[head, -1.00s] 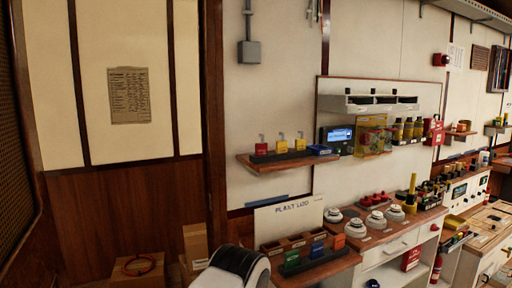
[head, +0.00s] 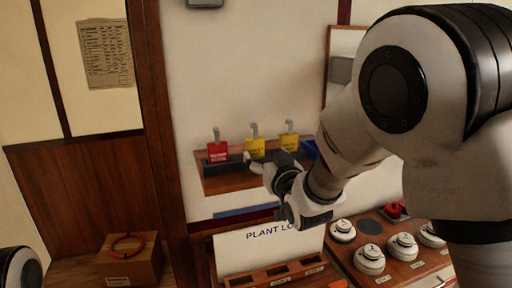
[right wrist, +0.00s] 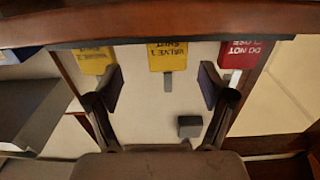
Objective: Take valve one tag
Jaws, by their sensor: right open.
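Three tags stand in a dark rack (head: 222,165) on the wooden shelf: a red tag (head: 218,151) at left, a yellow middle tag (head: 255,148) and a yellow right tag (head: 289,141), each with a grey hook on top. The right wrist view is upside down; its middle yellow tag (right wrist: 167,57) seems to read VALVE 1 SHUT, its numeral hard to make out. Beside it are the other yellow tag (right wrist: 95,60) and the red tag (right wrist: 240,54). My right gripper (right wrist: 160,86) is open and empty, its fingers either side of the middle tag's line, apart from it. My left gripper is out of view.
A blue bin (head: 309,149) sits right of the tags, partly behind my right arm.

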